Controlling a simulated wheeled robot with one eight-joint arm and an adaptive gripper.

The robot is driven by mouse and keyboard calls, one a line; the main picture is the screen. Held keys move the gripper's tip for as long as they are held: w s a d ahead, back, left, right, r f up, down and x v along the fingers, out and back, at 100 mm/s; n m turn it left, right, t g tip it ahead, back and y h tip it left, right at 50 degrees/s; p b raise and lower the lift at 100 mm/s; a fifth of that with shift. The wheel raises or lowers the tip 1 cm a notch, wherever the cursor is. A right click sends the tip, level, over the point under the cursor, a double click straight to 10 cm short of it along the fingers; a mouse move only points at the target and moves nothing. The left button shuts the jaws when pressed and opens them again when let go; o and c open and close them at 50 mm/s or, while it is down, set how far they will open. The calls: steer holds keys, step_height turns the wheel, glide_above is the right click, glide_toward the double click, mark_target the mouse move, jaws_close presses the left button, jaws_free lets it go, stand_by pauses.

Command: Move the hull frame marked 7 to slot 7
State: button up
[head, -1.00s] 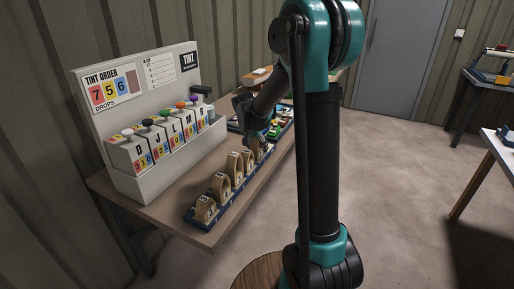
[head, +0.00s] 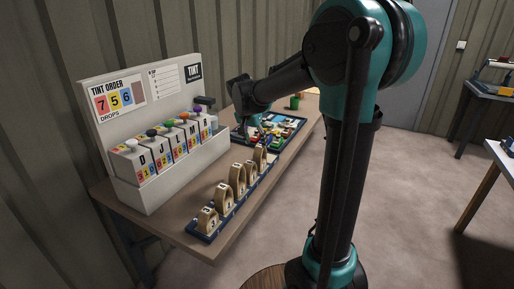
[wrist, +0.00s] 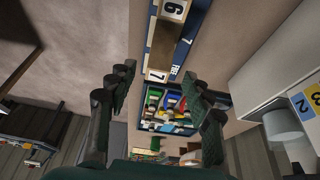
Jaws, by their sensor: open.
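The blue rack (head: 230,207) lies along the table, with several wooden hull frames standing upright in it. The farthest frame (head: 260,156) stands at the rack's far end; its mark is too small to read in the head view. In the wrist view, labels 6 and 7 and the word FREE show on the rack's far end. Brown wood (wrist: 160,57) shows beside the label 7; I cannot tell whether this is the frame marked 7. My gripper (wrist: 160,97) is open with nothing between its fingers. In the head view it is beyond the rack's far end, above the parts tray.
A tray of coloured parts (head: 285,130) lies beyond the rack. The grey tint dispenser (head: 140,190) with knobbed canisters stands along the left, close to the rack. A green cup (head: 295,101) stands at the table's far end.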

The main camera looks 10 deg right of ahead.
steer(key=s+d+f+n+y, duration=0.1)
steer(key=s+d+f+n, duration=0.1)
steer(key=s+f, duration=0.3)
steer(key=s+d+f+n+y, duration=0.1)
steer(key=s+f, duration=0.4)
steer(key=s, duration=0.8)
steer(key=s+d+f+n, duration=0.3)
steer(key=s+f+n, duration=0.1)
steer(key=s, duration=0.5)
steer(key=shift+d+f+y, duration=0.25)
steer(key=shift+f+y, duration=0.15)
steer(key=shift+f, duration=0.3)
